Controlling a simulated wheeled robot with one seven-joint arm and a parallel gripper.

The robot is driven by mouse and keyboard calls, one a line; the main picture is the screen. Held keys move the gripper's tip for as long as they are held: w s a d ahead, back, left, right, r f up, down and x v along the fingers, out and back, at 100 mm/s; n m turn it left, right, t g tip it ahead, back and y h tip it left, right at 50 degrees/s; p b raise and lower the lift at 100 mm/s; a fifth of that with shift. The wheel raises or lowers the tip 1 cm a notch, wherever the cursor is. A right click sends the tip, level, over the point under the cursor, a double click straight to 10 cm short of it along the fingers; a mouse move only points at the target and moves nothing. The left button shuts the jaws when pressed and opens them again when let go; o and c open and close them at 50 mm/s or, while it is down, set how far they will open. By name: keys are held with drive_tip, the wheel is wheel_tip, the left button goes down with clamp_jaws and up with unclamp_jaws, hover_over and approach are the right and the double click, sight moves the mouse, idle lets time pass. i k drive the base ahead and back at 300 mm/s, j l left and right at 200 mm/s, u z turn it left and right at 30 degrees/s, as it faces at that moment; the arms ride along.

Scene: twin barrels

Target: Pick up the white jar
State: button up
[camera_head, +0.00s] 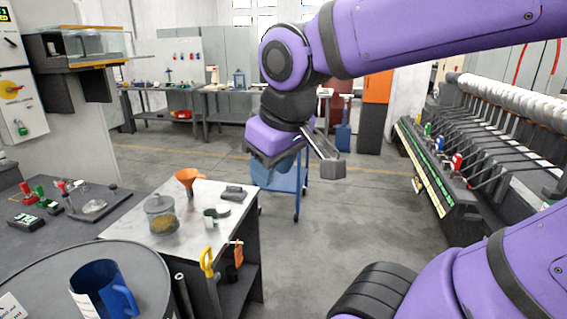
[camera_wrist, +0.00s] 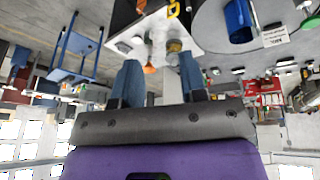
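I cannot make out a clearly white jar. A clear glass jar (camera_head: 161,216) with a lid and brownish contents stands on the metal-topped workbench (camera_head: 140,204). A small white and dark green container (camera_head: 209,217) stands to its right; whether it is a jar is too small to tell. My gripper (camera_wrist: 160,78) is open and empty in the wrist view, its two blue-grey fingers apart. In the head view it hangs in the air beyond the bench's right edge, clear of the objects; its fingers are partly hidden there.
An orange funnel (camera_head: 188,178) and a dark block (camera_head: 233,192) share the bench. A blue mug (camera_head: 104,290) stands on a round barrel top (camera_head: 150,275) at front left. A blue cart (camera_head: 296,183) stands behind my gripper. A machine with spools (camera_head: 510,105) is at right. Middle floor is open.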

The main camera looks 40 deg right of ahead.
sight(211, 217)
drive_tip(key=i+l+u, duration=0.45)
drive_tip(key=i+l, duration=0.2)
drive_tip(key=l, duration=0.2)
